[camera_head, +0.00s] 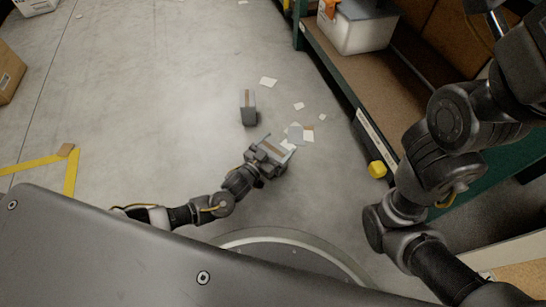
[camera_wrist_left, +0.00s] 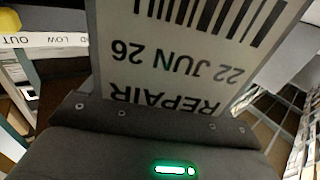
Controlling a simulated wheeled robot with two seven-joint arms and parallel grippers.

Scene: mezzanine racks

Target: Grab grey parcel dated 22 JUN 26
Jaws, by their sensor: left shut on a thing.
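My left gripper (camera_head: 268,158) is shut on a grey parcel (camera_head: 279,150) with a brown tape strip, low over the floor in the head view. In the left wrist view the white label of this grey parcel (camera_wrist_left: 190,60) fills the upper middle, upside down. It reads "REPAIR" and "22 JUN 26" with a barcode. The dark gripper body (camera_wrist_left: 165,140) covers its lower edge. Another grey parcel (camera_head: 247,106) with a brown strip stands on the floor just beyond the held one; its date cannot be read. My right arm shows at the right, its gripper out of view.
Loose papers (camera_head: 268,82) lie scattered on the floor. A green rack with a brown shelf (camera_head: 380,85) runs along the right, holding a white bin (camera_head: 362,32). A yellow block (camera_head: 377,169) is at its edge. A cardboard box (camera_head: 8,75) is far left.

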